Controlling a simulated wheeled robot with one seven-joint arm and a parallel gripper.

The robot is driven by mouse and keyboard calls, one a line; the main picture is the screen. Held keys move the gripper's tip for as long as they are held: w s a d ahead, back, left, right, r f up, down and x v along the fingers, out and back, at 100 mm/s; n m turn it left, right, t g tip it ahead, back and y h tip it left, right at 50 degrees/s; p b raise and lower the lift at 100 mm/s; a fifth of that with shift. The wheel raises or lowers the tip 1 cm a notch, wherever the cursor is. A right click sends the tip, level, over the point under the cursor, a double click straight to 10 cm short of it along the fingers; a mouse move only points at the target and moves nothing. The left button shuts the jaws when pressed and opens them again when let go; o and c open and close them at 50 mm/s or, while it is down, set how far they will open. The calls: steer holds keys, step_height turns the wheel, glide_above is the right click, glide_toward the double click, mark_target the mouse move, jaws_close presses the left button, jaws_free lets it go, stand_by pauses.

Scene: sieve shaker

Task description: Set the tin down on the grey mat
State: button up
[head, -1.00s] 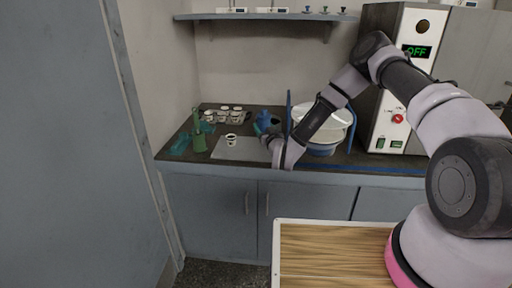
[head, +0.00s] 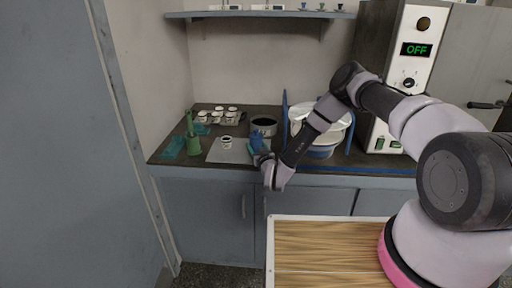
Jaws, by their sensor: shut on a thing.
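The tin (head: 264,127) is a round, open-topped silvery vessel with a dark inside, near the back right of the grey mat (head: 230,156). My gripper (head: 257,141), with blue fingers, is shut on its near side. The tin looks roughly upright. I cannot tell whether its bottom touches anything, as the gripper hides its lower front. The mat lies flat on the dark counter, and a small white cup (head: 226,142) with a dark mark stands on it.
Several white cups (head: 204,117) stand behind the mat. A green brush-like thing (head: 193,146) and a teal tray (head: 172,148) are at left. White and blue round vessels (head: 322,148) between blue uprights are at right. The mat's front is clear.

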steer(key=shift+f, duration=0.2)
steer(key=o, duration=1.4)
steer(key=shift+r, duration=0.1)
steer(key=shift+s+d, duration=0.1)
steer(key=shift+s, duration=0.05)
steer(key=v, duration=1.1)
steer(key=shift+s+d, duration=0.1)
steer(key=shift+s, duration=0.25)
